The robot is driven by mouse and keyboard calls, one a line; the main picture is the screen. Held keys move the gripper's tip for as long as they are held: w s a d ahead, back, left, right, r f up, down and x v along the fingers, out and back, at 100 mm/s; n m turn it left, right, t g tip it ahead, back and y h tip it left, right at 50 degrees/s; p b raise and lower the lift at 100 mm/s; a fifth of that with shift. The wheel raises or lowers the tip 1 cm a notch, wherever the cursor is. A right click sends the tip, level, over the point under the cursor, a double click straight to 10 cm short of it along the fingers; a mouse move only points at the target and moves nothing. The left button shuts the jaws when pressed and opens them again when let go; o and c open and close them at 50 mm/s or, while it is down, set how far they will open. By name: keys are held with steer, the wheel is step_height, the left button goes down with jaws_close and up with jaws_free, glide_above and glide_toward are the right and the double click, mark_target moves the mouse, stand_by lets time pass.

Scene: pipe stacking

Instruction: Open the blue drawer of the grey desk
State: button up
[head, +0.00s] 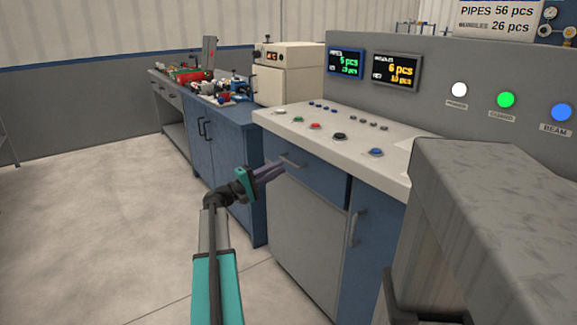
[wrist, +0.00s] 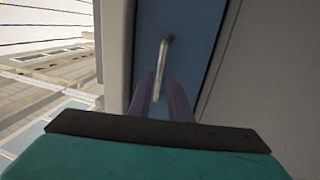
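The grey desk (head: 305,230) has a pale top and a blue drawer (head: 322,180) just under it, which looks shut. The drawer front also shows in the wrist view (wrist: 196,45). It carries a slim metal bar handle (head: 293,161), seen upright in the wrist view (wrist: 162,62). My gripper (head: 281,167) reaches the handle from the left. In the wrist view its two purple fingers (wrist: 163,80) are apart, one on each side of the handle's near end. A gap shows between them, and I cannot see contact with the handle.
A grey panel door (head: 305,235) lies below the drawer, with a blue handled door (head: 370,240) to its right. A blue cabinet (head: 225,150) with cluttered top stands behind on the left. A grey block (head: 470,220) fills the right foreground. Floor at left is clear.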

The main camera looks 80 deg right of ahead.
mark_target(289, 162)
steer(key=shift+b+x, duration=0.35)
steer(key=shift+x, duration=2.6)
